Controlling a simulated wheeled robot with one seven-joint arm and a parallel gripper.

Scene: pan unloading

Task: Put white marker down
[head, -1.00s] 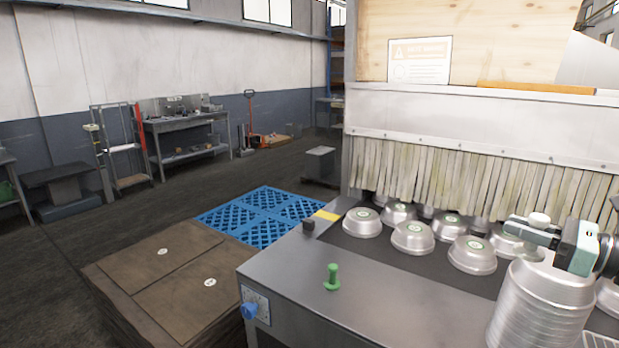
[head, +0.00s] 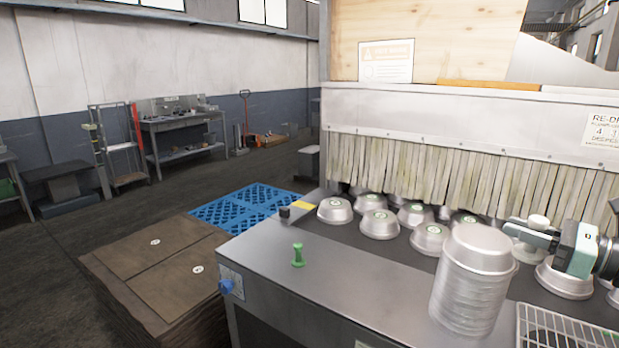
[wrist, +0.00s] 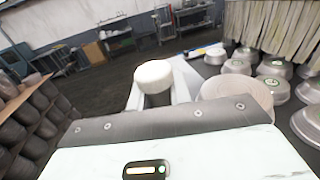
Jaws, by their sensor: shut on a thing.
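My gripper (head: 526,230) is shut on the white marker (head: 539,221), at the right of the head view. In the wrist view the marker is a short white cylinder (wrist: 154,76) between the fingertips (wrist: 157,98), its round top clear of them. It is held up in the air, in front of the curtain and just right of the top of a tall pan stack (head: 477,280). The lower part of the marker is hidden by the fingers. A green marker (head: 298,256) stands upright on the bare steel ledge (head: 335,290).
Upturned metal pans (head: 379,224), several with green labels, sit on the dark belt before the strip curtain (head: 430,176). A wire rack (head: 569,332) is at lower right. Brown covered stacks (head: 150,268) with white discs and a blue pallet (head: 240,208) lie left. The ledge around the green marker is free.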

